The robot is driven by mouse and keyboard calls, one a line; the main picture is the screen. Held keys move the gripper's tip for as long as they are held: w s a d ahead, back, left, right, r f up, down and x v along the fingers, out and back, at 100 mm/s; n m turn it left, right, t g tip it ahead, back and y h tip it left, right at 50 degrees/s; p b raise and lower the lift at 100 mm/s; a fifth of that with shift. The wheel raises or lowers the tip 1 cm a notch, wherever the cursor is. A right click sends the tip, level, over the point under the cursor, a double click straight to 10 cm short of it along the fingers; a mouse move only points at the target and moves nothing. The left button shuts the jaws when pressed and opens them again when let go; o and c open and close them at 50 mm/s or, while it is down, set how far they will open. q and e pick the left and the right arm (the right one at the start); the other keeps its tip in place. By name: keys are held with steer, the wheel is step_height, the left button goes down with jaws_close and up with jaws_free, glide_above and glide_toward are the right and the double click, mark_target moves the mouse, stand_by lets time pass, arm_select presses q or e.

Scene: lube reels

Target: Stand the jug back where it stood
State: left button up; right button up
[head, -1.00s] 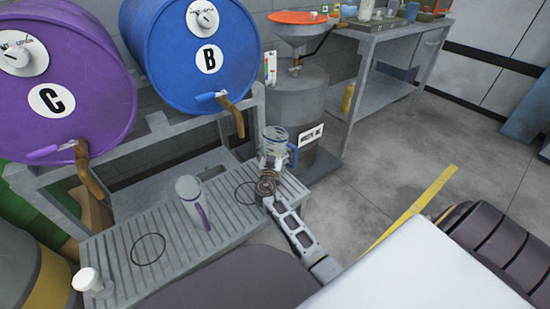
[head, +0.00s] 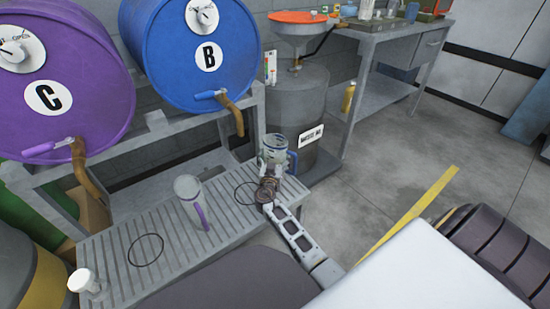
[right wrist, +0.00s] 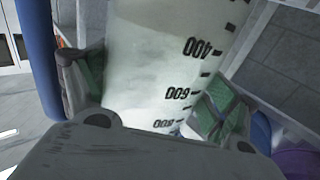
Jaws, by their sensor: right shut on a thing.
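The clear jug with a blue handle (head: 274,150) is upright at the right end of the slatted bench (head: 115,243). My right gripper (head: 268,180) is shut on it. In the right wrist view the jug's wall (right wrist: 160,70) with its black scale marks fills the middle, between the green finger pads. Whether its base touches the bench is hidden. A black ring (head: 236,192) is drawn on the bench just left of the gripper. A second ring (head: 131,253) lies further left. My left gripper is not in view.
A jug with a purple handle (head: 187,190) stands between the rings. A white knob-like thing (head: 83,279) is at the bench's left end. Blue drum B (head: 180,45) and purple drum C (head: 95,70) have taps above. A grey waste drum (head: 300,105) stands behind the held jug.

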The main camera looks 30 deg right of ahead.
steer(key=o, duration=1.2)
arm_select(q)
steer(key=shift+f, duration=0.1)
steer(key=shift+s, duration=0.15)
arm_select(e)
steer(key=shift+r, duration=0.1)
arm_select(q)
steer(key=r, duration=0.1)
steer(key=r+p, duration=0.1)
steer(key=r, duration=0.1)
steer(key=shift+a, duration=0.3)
arm_select(e)
steer(key=v, duration=1.2)
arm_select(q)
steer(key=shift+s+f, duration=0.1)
